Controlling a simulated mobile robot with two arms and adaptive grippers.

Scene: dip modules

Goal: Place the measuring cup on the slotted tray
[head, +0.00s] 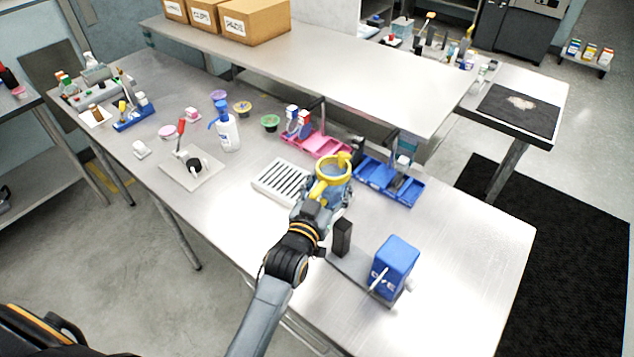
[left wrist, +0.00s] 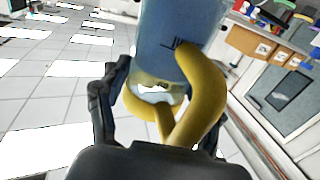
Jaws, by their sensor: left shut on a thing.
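The measuring cup (head: 333,168), with a yellow rim and handle and a bluish body, is held up over the table in the head view. My left gripper (head: 322,192) is shut on it. In the left wrist view the cup's blue body (left wrist: 175,40) and curved yellow handle (left wrist: 203,85) rise between the fingers of the left gripper (left wrist: 158,105). The white slotted tray (head: 262,186) with dark slots lies on the table just left of the cup; the gripper and cup hide its right end. My right gripper is not in view.
A pink bin (head: 331,147) and a blue bin (head: 403,190) stand behind the cup. A blue box-shaped device (head: 396,262) stands at the right front, beside a black block (head: 342,236). A white bottle (head: 228,133) stands left of the tray. The table's right end is clear.

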